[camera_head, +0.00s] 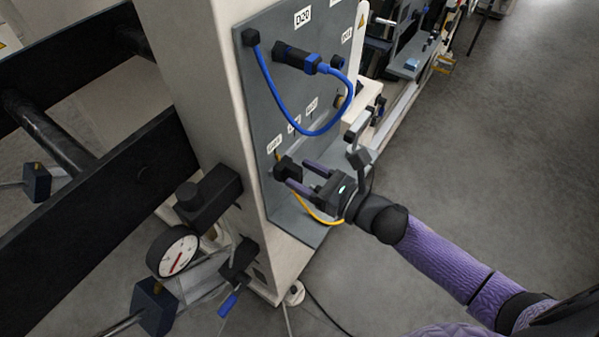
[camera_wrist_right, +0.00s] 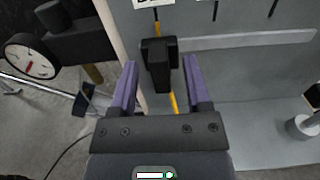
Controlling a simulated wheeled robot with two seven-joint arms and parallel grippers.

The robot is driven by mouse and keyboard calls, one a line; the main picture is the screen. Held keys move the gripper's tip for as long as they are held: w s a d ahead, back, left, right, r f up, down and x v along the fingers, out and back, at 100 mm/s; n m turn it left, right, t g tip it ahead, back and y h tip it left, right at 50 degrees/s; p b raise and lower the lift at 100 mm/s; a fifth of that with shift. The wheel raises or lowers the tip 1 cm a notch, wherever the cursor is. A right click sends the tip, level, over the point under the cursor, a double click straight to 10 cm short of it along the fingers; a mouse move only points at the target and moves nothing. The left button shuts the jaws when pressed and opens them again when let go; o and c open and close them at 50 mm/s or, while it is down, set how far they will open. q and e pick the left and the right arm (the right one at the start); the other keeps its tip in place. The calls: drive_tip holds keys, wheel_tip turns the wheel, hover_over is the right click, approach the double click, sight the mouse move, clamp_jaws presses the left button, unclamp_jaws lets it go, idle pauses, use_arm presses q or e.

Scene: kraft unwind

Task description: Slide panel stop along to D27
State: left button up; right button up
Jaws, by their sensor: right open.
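The panel stop appears to be the small black block (camera_head: 286,168) low on the left of the grey panel (camera_head: 290,100). It sits below the leftmost of a row of small white labels. In the right wrist view the black block (camera_wrist_right: 158,62) stands upright between my finger tips, under a label cut off by the top edge. My right gripper (camera_head: 301,175) is open, with its purple fingers pointing at the panel, one on each side of the block. In the wrist view its fingers (camera_wrist_right: 160,75) show gaps beside the block. I cannot read which label is D27. My left gripper is not in view.
A blue cable (camera_head: 283,110) loops across the panel above my right gripper. A yellow cable (camera_head: 320,216) hangs below the block. A dial gauge (camera_head: 173,251) and black fittings stand left of the panel. Open floor (camera_head: 520,150) lies to the right.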

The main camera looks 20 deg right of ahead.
drive_tip(key=shift+w+a, duration=0.4)
drive_tip(key=shift+w, duration=0.1)
clamp_jaws()
idle(1.1)
